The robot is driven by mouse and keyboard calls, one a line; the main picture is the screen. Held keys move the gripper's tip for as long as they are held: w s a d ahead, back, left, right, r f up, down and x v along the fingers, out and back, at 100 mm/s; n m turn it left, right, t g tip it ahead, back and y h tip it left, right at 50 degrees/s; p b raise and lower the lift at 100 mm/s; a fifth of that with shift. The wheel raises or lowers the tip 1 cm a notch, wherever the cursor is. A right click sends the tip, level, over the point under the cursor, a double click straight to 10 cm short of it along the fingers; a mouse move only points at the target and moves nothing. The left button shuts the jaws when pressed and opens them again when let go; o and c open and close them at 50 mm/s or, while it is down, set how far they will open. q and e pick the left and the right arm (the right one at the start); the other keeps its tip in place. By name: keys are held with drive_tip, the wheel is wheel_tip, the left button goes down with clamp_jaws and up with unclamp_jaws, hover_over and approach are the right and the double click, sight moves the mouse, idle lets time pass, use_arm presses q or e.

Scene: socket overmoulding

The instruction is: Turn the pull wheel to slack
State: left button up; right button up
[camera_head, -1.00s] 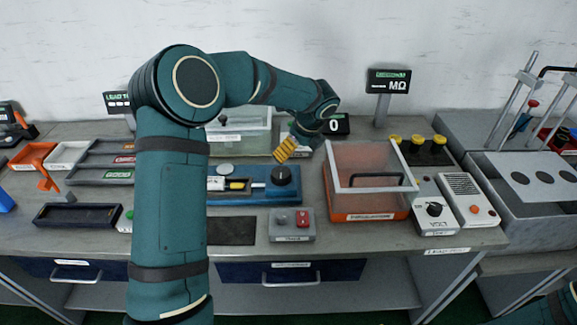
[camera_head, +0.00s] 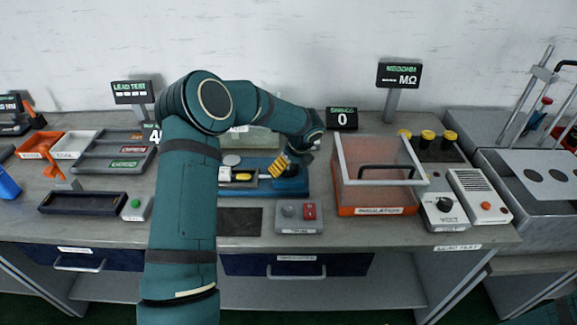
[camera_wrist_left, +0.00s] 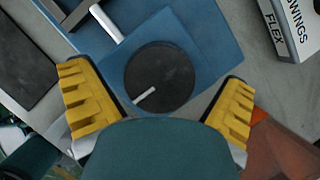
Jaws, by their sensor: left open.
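The pull wheel (camera_wrist_left: 172,70) is a round black disc with a white mark near its rim, at the lower left in the left wrist view. It sits on a blue base (camera_wrist_left: 205,40), which also shows in the head view (camera_head: 262,190). My left gripper (camera_wrist_left: 160,98) is open, with one yellow-padded finger on each side of the wheel. In the head view my left gripper (camera_head: 279,164) is over the right part of the base and largely hides the wheel. My right gripper is out of view.
An orange-based, clear-lidded insulation box (camera_head: 375,211) stands right of the blue base. A grey switch box (camera_head: 299,217) with a red button stands in front. Behind is a counter display (camera_head: 342,118) reading 0. A dark mat (camera_head: 240,222) lies flat at front left.

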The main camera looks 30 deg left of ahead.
use_arm(q)
drive_tip(key=c, duration=1.3)
drive_tip(key=shift+o, duration=0.2)
